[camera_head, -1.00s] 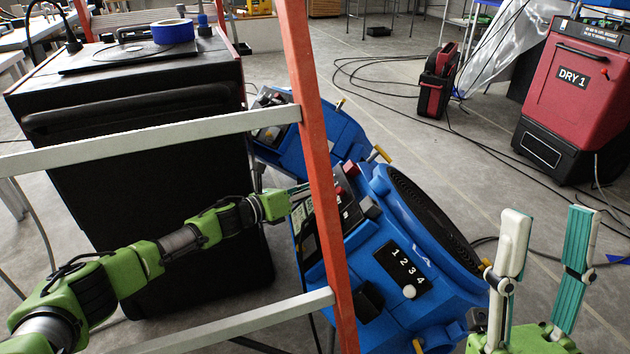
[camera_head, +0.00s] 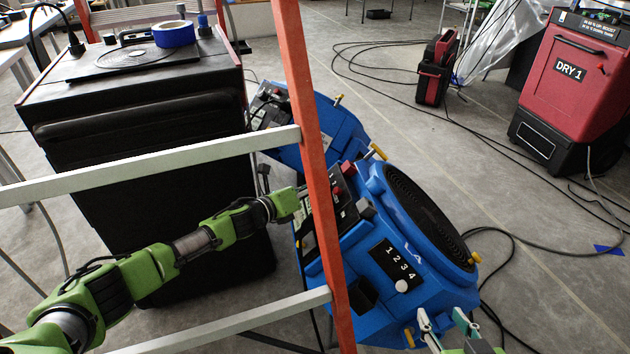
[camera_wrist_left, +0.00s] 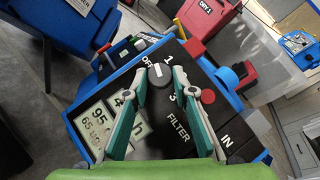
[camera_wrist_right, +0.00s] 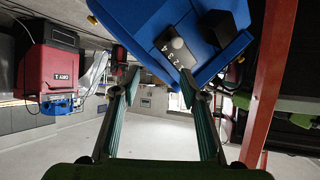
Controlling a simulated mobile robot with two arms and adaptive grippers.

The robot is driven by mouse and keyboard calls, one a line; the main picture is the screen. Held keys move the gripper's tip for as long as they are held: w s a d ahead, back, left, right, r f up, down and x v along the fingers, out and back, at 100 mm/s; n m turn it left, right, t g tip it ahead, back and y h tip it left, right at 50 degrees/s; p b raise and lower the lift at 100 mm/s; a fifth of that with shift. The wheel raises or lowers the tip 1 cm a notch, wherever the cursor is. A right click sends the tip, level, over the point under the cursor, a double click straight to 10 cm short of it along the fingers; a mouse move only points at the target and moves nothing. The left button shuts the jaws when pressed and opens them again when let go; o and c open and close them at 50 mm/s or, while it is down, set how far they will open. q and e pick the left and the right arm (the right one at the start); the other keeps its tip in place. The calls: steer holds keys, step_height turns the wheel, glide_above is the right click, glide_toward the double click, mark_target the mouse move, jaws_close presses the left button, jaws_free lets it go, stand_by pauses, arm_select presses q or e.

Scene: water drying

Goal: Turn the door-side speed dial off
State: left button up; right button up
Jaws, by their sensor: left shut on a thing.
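A black speed dial (camera_wrist_left: 158,97) with a white pointer line sits on the panel of the nearer blue blower (camera_head: 380,240). In the left wrist view, OFF, 1 and 3 are printed around it, and the pointer lies near OFF and 1; its exact setting is unclear. My left gripper (camera_wrist_left: 160,78) is shut on the dial, one finger on each side. In the head view the orange post partly hides the panel, and the dial cannot be made out. My right gripper (camera_head: 446,322) is open and empty, low in front of the blower; it also shows in the right wrist view (camera_wrist_right: 159,82).
An orange post (camera_head: 312,150) with grey rails (camera_head: 150,168) stands before the blower. A second blue blower (camera_head: 325,135) is behind it. A black cabinet (camera_head: 150,150) stands left. A red DRY 1 unit (camera_head: 572,85) and cables occupy the right floor.

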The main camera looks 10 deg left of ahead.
arm_select(q)
steer(key=shift+r+n+y+p, duration=0.15)
steer(key=shift+n+y+p, duration=0.25)
steer(key=shift+p, duration=0.5)
steer(key=shift+s+d+n+y+p, duration=0.1)
steer(key=shift+n+y+p, duration=0.3)
steer(key=shift+p, duration=0.5)
steer(key=shift+r+n+p, duration=0.1)
steer(key=shift+n+p, duration=0.3)
steer(key=shift+p, duration=0.15)
arm_select(e)
steer(key=s+d+f+g+h, duration=0.1)
steer(key=s+d+f+g, duration=0.2)
steer(key=s, duration=0.4)
steer(key=s+d+f+g+h, duration=0.1)
steer(key=s+d+f+g, duration=0.15)
steer(key=s+g, duration=0.4)
arm_select(q)
steer(key=n+y+p, duration=0.1)
steer(key=p, duration=0.2)
steer(key=shift+d+n+g, duration=0.1)
steer(key=shift+n+g, duration=0.2)
steer(key=shift+g, duration=0.1)
steer(key=shift+p, duration=0.35)
arm_select(e)
step_height(320, 180, down, 14)
steer(key=a, duration=0.1)
steer(key=shift+s+f+t, duration=0.2)
steer(key=shift+f+t, duration=0.05)
steer(key=shift+t, duration=0.1)
